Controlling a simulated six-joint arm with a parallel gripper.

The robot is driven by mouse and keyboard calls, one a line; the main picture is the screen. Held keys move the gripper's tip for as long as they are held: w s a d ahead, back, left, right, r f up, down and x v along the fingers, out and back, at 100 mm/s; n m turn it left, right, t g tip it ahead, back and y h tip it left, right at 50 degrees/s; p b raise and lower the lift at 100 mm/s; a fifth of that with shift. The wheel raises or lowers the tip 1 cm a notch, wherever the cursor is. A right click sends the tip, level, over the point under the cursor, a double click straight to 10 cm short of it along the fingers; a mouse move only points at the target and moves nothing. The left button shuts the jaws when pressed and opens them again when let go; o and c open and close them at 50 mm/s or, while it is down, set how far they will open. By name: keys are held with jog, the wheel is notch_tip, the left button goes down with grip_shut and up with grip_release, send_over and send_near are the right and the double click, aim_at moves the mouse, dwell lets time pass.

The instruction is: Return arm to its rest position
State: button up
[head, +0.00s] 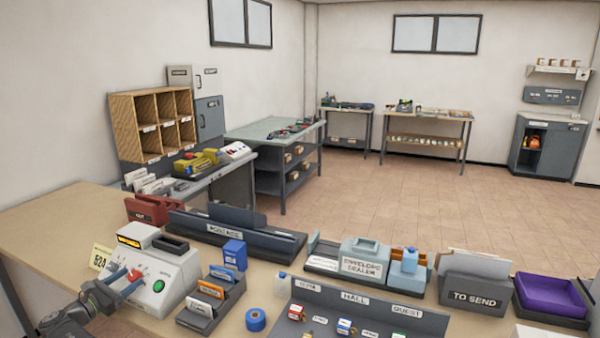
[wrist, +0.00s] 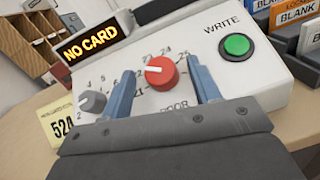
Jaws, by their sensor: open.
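My gripper (head: 125,281) is at the lower left of the head view, over the sloped face of a white card-writing machine (head: 166,292). In the wrist view its two blue fingers (wrist: 163,80) are apart, one on each side of the red knob (wrist: 161,72). There is a visible gap between each finger and the knob, and nothing is held. The knob's white mark points left. A smaller grey knob (wrist: 93,101) is left of the fingers, and a green WRITE button (wrist: 236,44) is to the right. The machine's display (wrist: 90,38) reads NO CARD.
A yellow tag (wrist: 62,119) reading 524 stands left of the machine. A card rack (head: 212,304) and blue tape roll (head: 256,320) are to its right. A red-brown tray (head: 153,208) and the POSTAGE unit (head: 232,232) stand behind. The wooden tabletop (head: 50,232) is clear at the left.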

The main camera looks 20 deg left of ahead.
jog(key=shift+w+d+n+y, duration=0.1)
jog(key=shift+d+n+y, duration=0.05)
jog(key=shift+n+y, duration=1)
jog(key=shift+d+r+n+g+y, duration=0.15)
jog(key=shift+n+g+y, duration=0.1)
jog(key=shift+n+y, duration=0.65)
jog(key=shift+d+f+n+g+y, duration=0.1)
jog(key=shift+n+g+y, duration=0.1)
jog(key=shift+n+y, duration=0.7)
jog(key=shift+d+r+n+g+y, duration=0.15)
jog(key=shift+n+g+y, duration=0.1)
jog(key=shift+n+y, duration=0.65)
jog(key=v, duration=1.4)
jog(key=shift+f+n, duration=0.1)
jog(key=shift+n, duration=0.15)
